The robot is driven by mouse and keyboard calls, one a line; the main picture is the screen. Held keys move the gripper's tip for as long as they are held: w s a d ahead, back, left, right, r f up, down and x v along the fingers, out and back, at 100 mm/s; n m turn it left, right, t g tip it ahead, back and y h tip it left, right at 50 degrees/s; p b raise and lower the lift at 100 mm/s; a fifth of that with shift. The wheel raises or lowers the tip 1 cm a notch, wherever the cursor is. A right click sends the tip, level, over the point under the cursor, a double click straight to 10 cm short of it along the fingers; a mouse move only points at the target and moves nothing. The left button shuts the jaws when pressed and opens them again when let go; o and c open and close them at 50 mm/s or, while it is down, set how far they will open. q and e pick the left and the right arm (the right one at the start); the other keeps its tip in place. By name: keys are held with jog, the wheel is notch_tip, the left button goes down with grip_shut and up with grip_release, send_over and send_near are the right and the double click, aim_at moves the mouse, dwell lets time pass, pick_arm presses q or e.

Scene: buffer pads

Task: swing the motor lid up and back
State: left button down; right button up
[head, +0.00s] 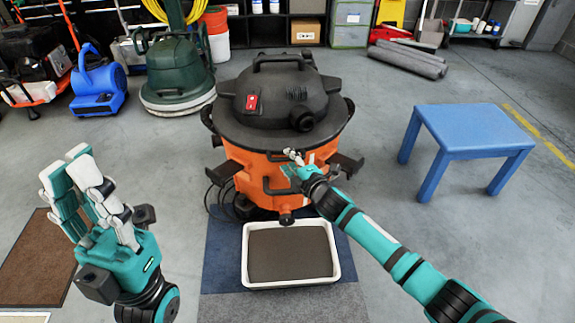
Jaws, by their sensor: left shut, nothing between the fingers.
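The motor lid (282,95) is the black domed top of a wet vacuum, with a red switch on its front and a carry handle on top. It sits level on the orange drum (245,158), and no gap shows between them. My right gripper (291,157) is at the front of the drum, just below the lid's rim. It is small and partly hidden by its own wrist, so I cannot tell if it touches or grips anything. My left gripper (72,170) is raised at the left, shut and empty, well apart from the vacuum.
A white tray (246,256) with dark contents stands on a mat in front of the vacuum. A blue stool (470,128) is at the right. A green floor machine (178,72) and a blue blower (98,82) stand behind left. Floor between vacuum and stool is clear.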

jog(key=shift+x, duration=0.9)
jog(key=shift+c, duration=0.2)
grip_shut()
